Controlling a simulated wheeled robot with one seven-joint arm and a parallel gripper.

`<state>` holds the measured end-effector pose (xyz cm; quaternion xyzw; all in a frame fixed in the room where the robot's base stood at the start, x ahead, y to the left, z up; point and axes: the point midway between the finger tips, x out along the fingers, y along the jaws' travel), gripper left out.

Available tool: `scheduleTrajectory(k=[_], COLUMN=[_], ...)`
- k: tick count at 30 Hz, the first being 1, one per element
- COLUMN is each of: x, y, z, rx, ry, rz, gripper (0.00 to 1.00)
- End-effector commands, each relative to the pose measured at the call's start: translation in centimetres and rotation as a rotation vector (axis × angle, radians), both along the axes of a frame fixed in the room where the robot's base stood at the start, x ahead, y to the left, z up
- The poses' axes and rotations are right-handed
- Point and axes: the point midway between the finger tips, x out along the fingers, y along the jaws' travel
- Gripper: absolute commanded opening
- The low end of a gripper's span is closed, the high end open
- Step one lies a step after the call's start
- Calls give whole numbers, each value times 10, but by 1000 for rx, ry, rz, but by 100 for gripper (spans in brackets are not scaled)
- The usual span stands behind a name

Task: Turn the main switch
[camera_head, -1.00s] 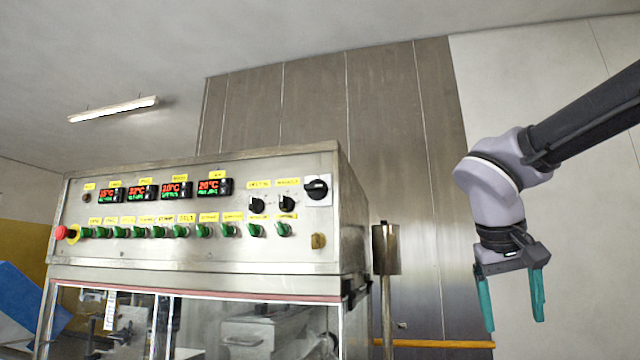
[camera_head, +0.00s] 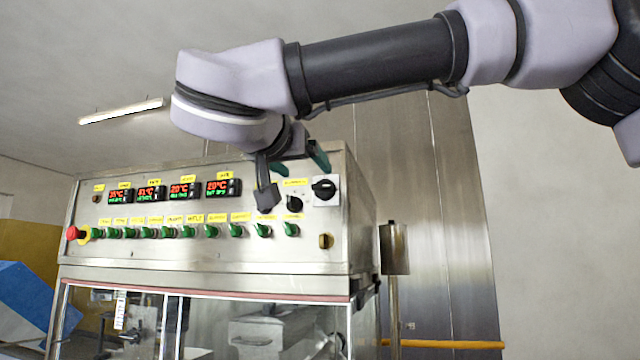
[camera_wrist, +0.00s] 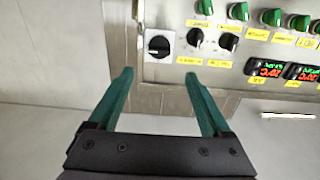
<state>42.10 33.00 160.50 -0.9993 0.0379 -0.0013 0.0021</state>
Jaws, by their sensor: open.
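The main switch (camera_head: 324,189) is a black rotary knob on a pale square plate at the upper right of the steel control panel (camera_head: 150,260). Its handle lies roughly level. In the wrist view, which shows the panel upside down, the switch (camera_wrist: 159,46) is ahead of the gap between my fingertips. My gripper (camera_head: 292,178) is open and empty, with green fingers, in front of the panel's upper right part. In the wrist view, my gripper (camera_wrist: 158,76) has its fingers apart, touching nothing that I can see. My wrist hides part of the panel's top edge in the head view.
Two smaller black knobs sit left of the switch, one (camera_head: 294,203) visible in the head view. Several green knobs (camera_head: 236,230), red displays (camera_head: 185,190) and a red emergency button (camera_head: 73,232) cover the panel. A steel post (camera_head: 394,250) stands to its right.

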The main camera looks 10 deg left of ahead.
Motion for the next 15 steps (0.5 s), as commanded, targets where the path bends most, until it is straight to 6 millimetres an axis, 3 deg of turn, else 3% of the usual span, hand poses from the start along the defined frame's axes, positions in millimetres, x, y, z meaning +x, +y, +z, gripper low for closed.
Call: scheduleTrajectory(k=[15], x=[89], y=[-8], z=[0], rx=[-5], ry=[2], rz=[-4], gripper=[82])
